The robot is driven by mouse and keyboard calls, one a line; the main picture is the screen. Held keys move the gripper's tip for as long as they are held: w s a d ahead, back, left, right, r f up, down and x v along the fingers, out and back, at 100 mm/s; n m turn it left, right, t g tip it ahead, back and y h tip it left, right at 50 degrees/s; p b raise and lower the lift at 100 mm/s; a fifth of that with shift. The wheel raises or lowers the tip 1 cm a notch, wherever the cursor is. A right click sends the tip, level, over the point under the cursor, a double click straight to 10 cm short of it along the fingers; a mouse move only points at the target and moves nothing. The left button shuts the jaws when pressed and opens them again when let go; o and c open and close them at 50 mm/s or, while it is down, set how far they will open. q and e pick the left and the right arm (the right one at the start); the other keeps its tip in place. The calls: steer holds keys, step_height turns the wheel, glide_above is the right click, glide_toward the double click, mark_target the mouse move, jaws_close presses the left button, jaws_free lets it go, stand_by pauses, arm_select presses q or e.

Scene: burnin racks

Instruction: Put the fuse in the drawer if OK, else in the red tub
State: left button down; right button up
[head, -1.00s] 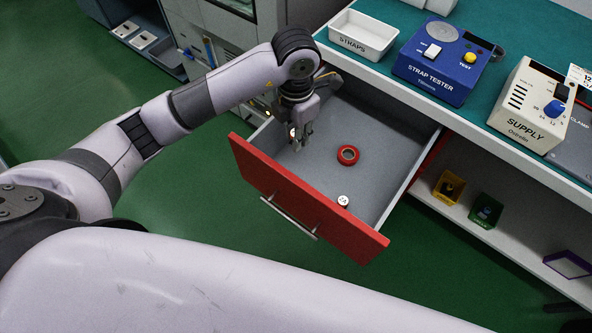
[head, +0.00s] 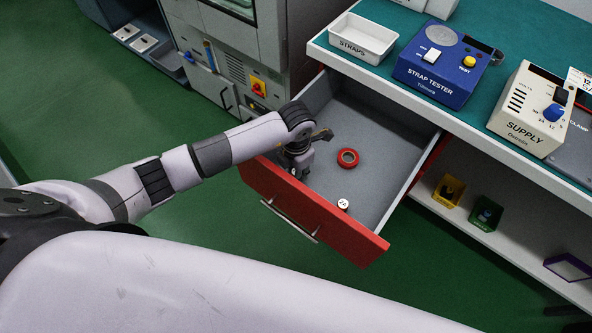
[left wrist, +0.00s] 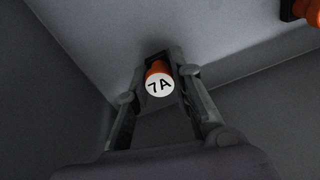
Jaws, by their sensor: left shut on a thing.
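My left gripper (left wrist: 160,80) is shut on an orange fuse (left wrist: 156,68) with a white end marked 7A. In the head view my left gripper (head: 297,172) is low inside the open drawer (head: 318,218), near its left side. The drawer has a red front and a grey inside. The fuse is mostly hidden there by the gripper. I cannot tell whether it touches the drawer floor. No red tub shows, and my right gripper is not in view.
A red ring (head: 348,158) and a small white-topped piece (head: 343,204) lie in the drawer. On the bench stand a straps tray (head: 378,54), a blue strap tester (head: 432,88) and a supply box (head: 520,130). Yellow (head: 439,201) and green (head: 476,225) bins sit on the shelf below.

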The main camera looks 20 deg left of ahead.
arm_select(q)
steer(key=shift+f, duration=0.1)
steer(key=c, duration=1.7)
jaws_free()
steer(key=shift+o, duration=1.4)
steer(key=shift+r, duration=0.35)
step_height(320, 180, up, 12)
steer(key=shift+f, duration=0.2)
